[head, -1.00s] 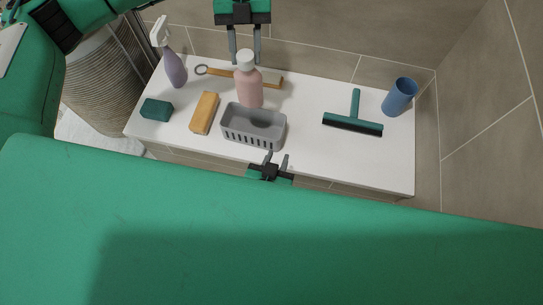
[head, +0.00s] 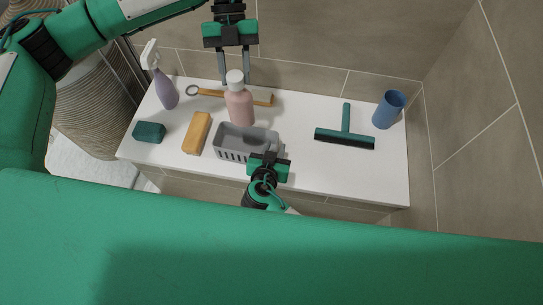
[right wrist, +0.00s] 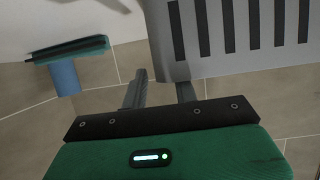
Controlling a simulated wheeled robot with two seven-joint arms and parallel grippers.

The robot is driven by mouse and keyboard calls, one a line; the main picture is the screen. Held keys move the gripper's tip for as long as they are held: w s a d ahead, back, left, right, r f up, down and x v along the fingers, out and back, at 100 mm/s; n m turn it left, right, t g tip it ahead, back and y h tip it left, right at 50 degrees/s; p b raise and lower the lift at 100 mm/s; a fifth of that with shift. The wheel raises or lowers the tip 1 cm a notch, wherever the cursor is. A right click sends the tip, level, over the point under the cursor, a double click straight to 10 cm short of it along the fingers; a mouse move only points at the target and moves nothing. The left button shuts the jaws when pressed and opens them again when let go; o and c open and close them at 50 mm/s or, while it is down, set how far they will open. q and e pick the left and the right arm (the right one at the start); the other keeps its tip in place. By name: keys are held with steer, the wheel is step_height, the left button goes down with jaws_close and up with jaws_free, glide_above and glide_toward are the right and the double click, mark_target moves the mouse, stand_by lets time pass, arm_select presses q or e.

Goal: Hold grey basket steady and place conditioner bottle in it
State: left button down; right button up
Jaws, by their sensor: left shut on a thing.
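The pink conditioner bottle (head: 240,108) with a white cap stands upright on the white counter, just behind the grey basket (head: 231,154). My left gripper (head: 235,80) reaches down from behind and is shut on the bottle near its cap. The slotted basket sits at the counter's front and looks empty. My right gripper (head: 269,158) is at the basket's front right, covering part of its wall. In the right wrist view my right gripper's fingers (right wrist: 160,90) are apart, one by the edge of the basket (right wrist: 230,60). Whether it touches the basket is unclear.
A yellow sponge (head: 197,133), a dark green block (head: 149,131) and a purple spray bottle (head: 165,92) are on the left. A wooden-handled brush (head: 210,93) lies behind. A squeegee (head: 345,139) and blue cup (head: 389,109) are on the right.

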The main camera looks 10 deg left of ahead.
steer(key=shift+w+f, duration=0.1)
steer(key=shift+w, duration=0.2)
